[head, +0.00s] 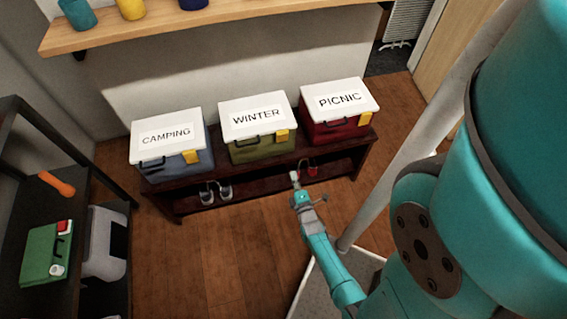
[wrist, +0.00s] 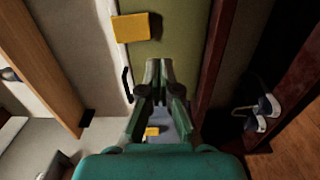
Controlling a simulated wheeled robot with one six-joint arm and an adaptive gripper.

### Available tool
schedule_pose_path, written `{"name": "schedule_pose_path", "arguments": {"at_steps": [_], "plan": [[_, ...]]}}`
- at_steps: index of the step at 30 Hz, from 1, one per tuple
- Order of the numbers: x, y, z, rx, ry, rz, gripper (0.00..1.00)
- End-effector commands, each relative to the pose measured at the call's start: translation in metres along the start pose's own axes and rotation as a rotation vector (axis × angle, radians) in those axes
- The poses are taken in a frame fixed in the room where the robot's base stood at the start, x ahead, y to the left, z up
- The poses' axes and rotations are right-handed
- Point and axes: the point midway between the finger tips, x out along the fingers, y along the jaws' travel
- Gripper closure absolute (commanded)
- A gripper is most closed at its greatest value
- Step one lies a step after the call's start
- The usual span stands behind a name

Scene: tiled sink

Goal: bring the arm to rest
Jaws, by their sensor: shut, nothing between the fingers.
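My gripper (head: 296,181) is at the end of my teal arm, in front of the low dark bench in the head view. In the wrist view my gripper (wrist: 162,68) points toward the green side of the WINTER box (wrist: 185,35), with its yellow latch (wrist: 131,27) beside the fingertips. The fingers are shut and hold nothing. In the head view the WINTER box (head: 258,140) stands in the middle of the bench, with its white lid on. Whether the fingertips touch anything cannot be told.
The CAMPING box (head: 170,165) and the PICNIC box (head: 335,132) flank it on the bench (head: 345,165). Shoes (head: 216,192) stand on the lower shelf. A wooden shelf (head: 215,22) hangs above. A dark rack (head: 90,175) stands at left. Wooden floor (head: 215,255) in front is clear.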

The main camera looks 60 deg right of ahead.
Motion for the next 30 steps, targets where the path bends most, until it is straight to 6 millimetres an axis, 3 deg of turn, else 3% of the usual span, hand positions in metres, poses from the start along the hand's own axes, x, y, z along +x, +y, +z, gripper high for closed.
{"name": "schedule_pose_path", "arguments": {"at_steps": [9,13,20,24,30], "plan": [[-0.001,0.0,-0.001,0.004,0.003,-0.001,1.0],[-0.019,0.003,-0.014,0.054,0.034,-0.012,1.0],[-0.097,0.03,-0.059,0.304,0.171,-0.085,1.0],[-0.148,0.057,-0.079,0.475,0.253,-0.153,1.0],[-0.215,0.106,-0.094,0.704,0.351,-0.28,1.0]]}}
